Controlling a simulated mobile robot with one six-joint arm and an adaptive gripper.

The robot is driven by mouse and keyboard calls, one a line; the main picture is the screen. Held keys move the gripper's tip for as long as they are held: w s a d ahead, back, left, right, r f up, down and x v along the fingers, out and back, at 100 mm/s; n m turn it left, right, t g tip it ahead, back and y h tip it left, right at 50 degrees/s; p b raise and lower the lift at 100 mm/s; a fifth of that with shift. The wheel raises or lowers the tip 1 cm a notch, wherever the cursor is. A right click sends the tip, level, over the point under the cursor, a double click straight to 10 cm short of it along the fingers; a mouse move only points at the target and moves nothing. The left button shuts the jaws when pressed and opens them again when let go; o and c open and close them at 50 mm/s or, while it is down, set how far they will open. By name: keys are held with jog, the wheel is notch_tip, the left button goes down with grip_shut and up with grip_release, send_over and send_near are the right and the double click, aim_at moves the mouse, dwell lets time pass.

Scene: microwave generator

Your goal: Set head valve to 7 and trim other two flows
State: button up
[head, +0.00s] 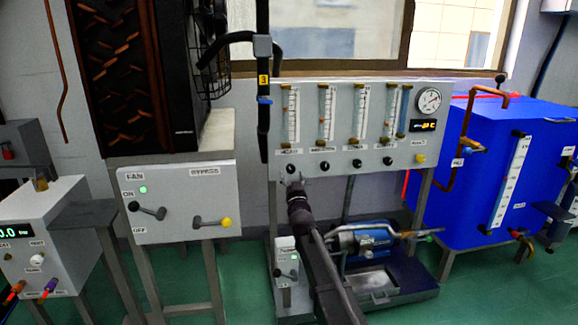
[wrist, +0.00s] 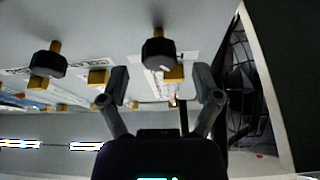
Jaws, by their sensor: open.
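The grey flow panel (head: 435,100) carries several upright glass flow tubes with a row of black valve knobs below them. The leftmost knob (head: 291,168) sits under the leftmost tube (head: 291,115); its label is too small to read surely. The second knob (head: 324,166) and third knob (head: 357,163) are to its right. My gripper (head: 294,181) is just below the leftmost knob. In the wrist view my gripper (wrist: 162,88) is open and empty, with one black knob (wrist: 158,52) ahead between its fingers and another knob (wrist: 48,63) to the left. Float readings are too small to read.
A round gauge (head: 428,100) and a small display (head: 422,126) are at the panel's right. A black vertical pipe (head: 263,110) runs close by the panel's left edge. A fan box (head: 180,205) stands left, a blue tank (head: 505,165) right, and a pump (head: 365,240) below.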

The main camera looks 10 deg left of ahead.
aim_at(291, 171)
jog(key=shift+p+x, duration=0.45)
jog(key=shift+x, duration=1.15)
grip_shut()
